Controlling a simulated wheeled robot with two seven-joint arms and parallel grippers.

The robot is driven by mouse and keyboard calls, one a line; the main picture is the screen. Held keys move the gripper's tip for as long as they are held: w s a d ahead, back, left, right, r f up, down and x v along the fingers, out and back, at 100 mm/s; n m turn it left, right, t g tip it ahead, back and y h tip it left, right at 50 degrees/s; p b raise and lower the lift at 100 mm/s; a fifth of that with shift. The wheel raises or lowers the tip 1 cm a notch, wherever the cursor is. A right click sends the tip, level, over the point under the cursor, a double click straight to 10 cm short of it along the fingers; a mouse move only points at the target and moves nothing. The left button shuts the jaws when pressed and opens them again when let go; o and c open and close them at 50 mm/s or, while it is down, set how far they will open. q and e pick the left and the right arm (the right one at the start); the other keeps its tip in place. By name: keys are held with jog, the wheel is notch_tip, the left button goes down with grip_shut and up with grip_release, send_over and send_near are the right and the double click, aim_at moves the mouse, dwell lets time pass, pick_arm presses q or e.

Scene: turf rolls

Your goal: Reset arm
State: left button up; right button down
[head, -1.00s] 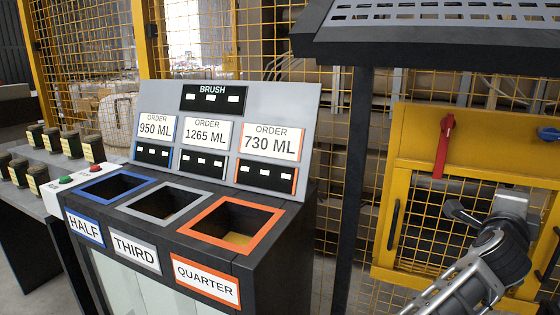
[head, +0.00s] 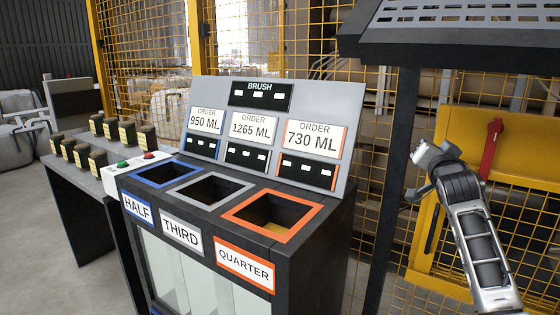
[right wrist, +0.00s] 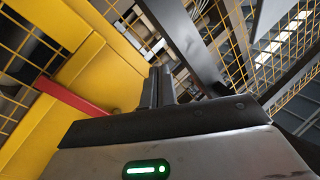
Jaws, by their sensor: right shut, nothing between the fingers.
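My right arm (head: 480,245) comes in from the lower right of the head view, raised beside the yellow gate. Its far end is a silver part (head: 432,154), and I cannot make out the fingers there. In the right wrist view my right gripper (right wrist: 160,84) has its two dark fingers together, with nothing between them. A red handle (right wrist: 80,101) and a yellow panel (right wrist: 100,75) show to the left of the fingers. My left gripper is not in view.
A console with blue (head: 140,184), grey (head: 176,192) and orange (head: 318,212) framed bins stands in the middle. Several dark labelled blocks (head: 97,159) sit on a side table at left. A black post (head: 398,160) stands close left of my right arm.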

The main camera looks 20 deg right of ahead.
notch_tip(320, 180, down, 10)
jog(key=w+d+n+g+y, duration=0.1)
jog(key=w+d+n+g, duration=0.1)
jog(key=n, duration=0.2)
jog(key=s+a+f+n+y, duration=0.3)
jog(key=a+f+n+y, duration=0.3)
jog(key=a+f+n, duration=0.7)
jog(key=s+a+f+m+g+y, duration=0.1)
jog(key=s+a+f+y, duration=0.1)
jog(key=s+a+f, duration=0.4)
jog(key=s+a+f+m+y, duration=0.1)
jog(key=s+a+f, duration=0.2)
jog(key=a, duration=0.4)
pick_arm(q)
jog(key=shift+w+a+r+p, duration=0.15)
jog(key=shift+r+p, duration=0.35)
jog(key=shift+p, duration=0.95)
pick_arm(e)
jog(key=s+a+f+m+g+y, duration=0.1)
jog(key=s+a, duration=0.6)
jog(key=s, duration=0.3)
jog(key=s+a+f+m+g+y, duration=0.1)
jog(key=s+a+g, duration=0.1)
jog(key=s+a, duration=0.4)
jog(key=shift+s+a+y, duration=0.3)
jog(key=shift+s+a, duration=0.05)
jog(key=shift+s, duration=2.15)
